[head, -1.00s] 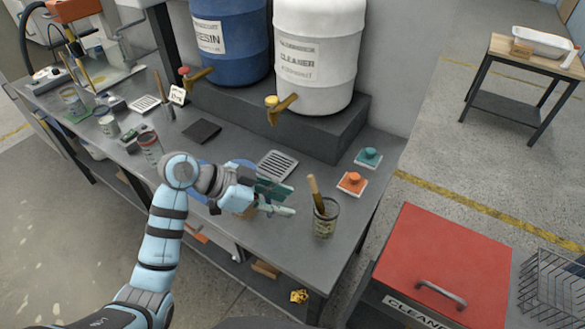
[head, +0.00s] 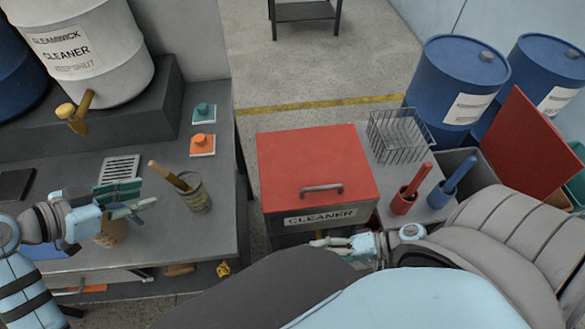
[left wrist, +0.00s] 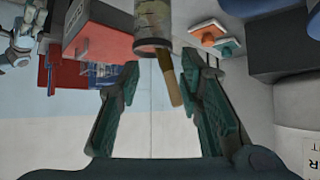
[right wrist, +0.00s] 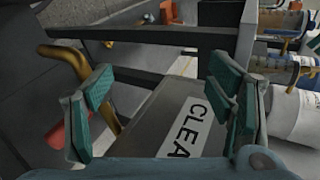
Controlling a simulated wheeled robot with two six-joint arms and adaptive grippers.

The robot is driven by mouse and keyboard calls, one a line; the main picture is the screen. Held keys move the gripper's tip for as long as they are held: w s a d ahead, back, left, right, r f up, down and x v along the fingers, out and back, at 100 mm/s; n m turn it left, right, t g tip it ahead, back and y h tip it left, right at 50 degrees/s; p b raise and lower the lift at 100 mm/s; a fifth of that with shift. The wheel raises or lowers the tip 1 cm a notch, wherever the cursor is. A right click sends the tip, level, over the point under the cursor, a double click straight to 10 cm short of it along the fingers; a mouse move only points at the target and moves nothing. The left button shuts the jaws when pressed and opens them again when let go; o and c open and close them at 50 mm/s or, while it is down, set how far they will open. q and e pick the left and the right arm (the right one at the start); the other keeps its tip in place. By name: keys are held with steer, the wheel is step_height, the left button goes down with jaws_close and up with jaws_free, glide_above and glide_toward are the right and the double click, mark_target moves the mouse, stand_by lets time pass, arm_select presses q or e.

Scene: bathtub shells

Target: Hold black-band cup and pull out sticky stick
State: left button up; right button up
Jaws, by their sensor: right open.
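A cup (head: 196,196) with a wooden stick (head: 168,176) leaning in it stands near the bench's right end. In the left wrist view the cup (left wrist: 152,22) shows a dark band at its rim, and the stick (left wrist: 168,78) juts between my fingers without being gripped. My left gripper (head: 140,203) is open and empty, a little left of the cup and apart from it. My right gripper (head: 318,241) is open and empty in front of the red-lidded cleaner bin (head: 310,165); its "CLEANER" label (right wrist: 188,125) shows between the fingers in the right wrist view.
Orange (head: 202,144) and teal (head: 204,113) knobbed items and a slotted plate (head: 119,169) lie behind the cup. The white cleaner drum (head: 80,50) stands on a raised block. Red (head: 404,200) and blue (head: 440,195) holders with handles stand right of the bin. A gap separates bench and bin.

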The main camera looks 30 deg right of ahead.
steer(key=w+a+r+n+g+y, duration=0.1)
steer(key=w+a+r+n+y, duration=0.2)
steer(key=a+r, duration=0.3)
steer(key=w+a+r+n+g+y, duration=0.1)
steer(key=w+a+r+n+y, duration=0.25)
steer(key=r, duration=0.55)
steer(key=w+a+r+n+g+y, duration=0.1)
steer(key=w+a+r+n+y, duration=0.2)
steer(key=r, duration=0.4)
steer(key=n+t+h, duration=0.2)
steer(key=n+h, duration=0.5)
steer(key=n, duration=0.4)
glide_toward(195, 195)
step_height(195, 195, down, 3)
steer(key=w+d, duration=0.2)
steer(key=d, duration=0.1)
steer(key=shift+h, duration=0.25)
steer(key=x, duration=1.4)
steer(key=shift+s+a+r, duration=0.1)
steer(key=shift+s+r, duration=0.05)
steer(key=shift+s, duration=0.05)
steer(key=shift+c, duration=0.2)
